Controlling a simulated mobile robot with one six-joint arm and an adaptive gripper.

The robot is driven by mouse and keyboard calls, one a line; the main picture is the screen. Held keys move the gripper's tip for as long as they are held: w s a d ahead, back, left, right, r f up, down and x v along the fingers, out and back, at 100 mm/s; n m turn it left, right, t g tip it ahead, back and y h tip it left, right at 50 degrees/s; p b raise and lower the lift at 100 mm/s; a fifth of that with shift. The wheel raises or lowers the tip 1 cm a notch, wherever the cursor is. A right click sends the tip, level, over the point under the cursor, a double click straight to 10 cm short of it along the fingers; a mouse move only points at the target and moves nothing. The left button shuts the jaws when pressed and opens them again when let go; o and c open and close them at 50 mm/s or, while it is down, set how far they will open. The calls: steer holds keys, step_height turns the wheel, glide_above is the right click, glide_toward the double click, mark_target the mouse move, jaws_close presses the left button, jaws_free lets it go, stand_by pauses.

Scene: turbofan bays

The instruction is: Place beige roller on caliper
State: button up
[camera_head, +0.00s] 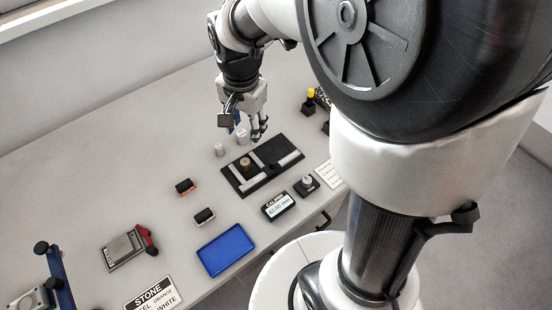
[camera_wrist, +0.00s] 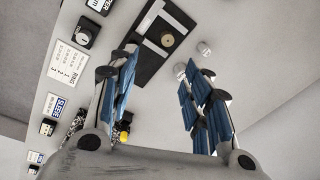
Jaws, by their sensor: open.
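The caliper is a black plate (camera_head: 263,177) with grey bars, lying on the table below my gripper. A small round tan piece (camera_head: 245,163), which looks like the beige roller, sits on it between the bars. In the wrist view this tan piece (camera_wrist: 167,40) shows on the black plate (camera_wrist: 151,62), beyond the fingertips. My gripper (camera_head: 260,131) hangs above the table behind the plate, its fingers apart and nothing between them. The spread blue-padded fingers of my gripper (camera_wrist: 160,66) also show in the wrist view.
Two pale cylinders (camera_head: 219,150) (camera_head: 242,137) stand behind the plate, one close to my gripper. A caliper readout (camera_head: 279,206) and a small black stand (camera_head: 307,185) are in front. A blue tray (camera_head: 226,250) lies nearer the front edge. The table's left rear is clear.

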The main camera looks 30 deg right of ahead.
steer(key=s+r+n+t, duration=0.1)
steer(key=s+r+n, duration=0.3)
steer(key=s, duration=0.5)
steer(key=s+r+n+t, duration=0.2)
steer(key=s+r+n, duration=0.2)
steer(key=s+n, duration=0.3)
steer(key=shift+s+r, duration=0.3)
steer(key=shift+s, duration=0.9)
steer(key=shift+d, duration=0.15)
